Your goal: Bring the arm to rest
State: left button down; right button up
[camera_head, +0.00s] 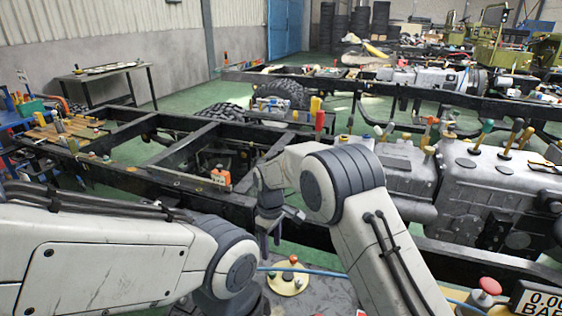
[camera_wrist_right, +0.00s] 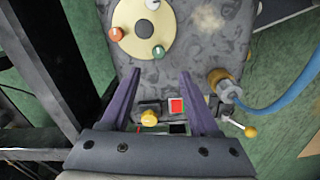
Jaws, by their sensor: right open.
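My right gripper (camera_head: 270,240) hangs down at the end of the bent right arm (camera_head: 345,185), above the area beside the dark chassis frame. In the right wrist view its two purple fingers (camera_wrist_right: 159,75) are spread apart with nothing gripped between them. Below them is a worn grey surface (camera_wrist_right: 185,40) with a round cream disc (camera_wrist_right: 143,30); I cannot tell the exact height gap. My left arm (camera_head: 110,260) crosses the lower left of the head view. Its gripper is hidden or out of frame.
A black chassis frame (camera_head: 150,180) lies ahead, with a grey gearbox (camera_head: 490,190) at right. A blue hose (camera_wrist_right: 285,95) meets a brass fitting (camera_wrist_right: 219,80) close to the right finger. A red button (camera_head: 490,286) and pressure display (camera_head: 540,300) sit at lower right.

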jog(key=s+r+m+p, duration=0.1)
jog(key=s+r+p, duration=0.2)
jog(key=s+r, duration=0.65)
pick_arm(q)
notch_tip(320, 180, up, 10)
jog(key=p, duration=0.6)
jog(key=shift+p, duration=0.35)
pick_arm(e)
jog(key=s+d+r+m, duration=0.1)
jog(key=s+d+r, duration=0.2)
jog(key=s, duration=0.5)
jog(key=s+d+r+m, duration=0.1)
jog(key=s+d+r, duration=0.2)
jog(key=s+r, duration=0.3)
jog(key=s+d+r+m+y, duration=0.1)
jog(key=s+d+r, duration=0.2)
jog(key=s, duration=0.8)
jog(key=shift+r+m, duration=0.3)
jog(key=shift+r, duration=0.4)
jog(key=shift+w, duration=0.1)
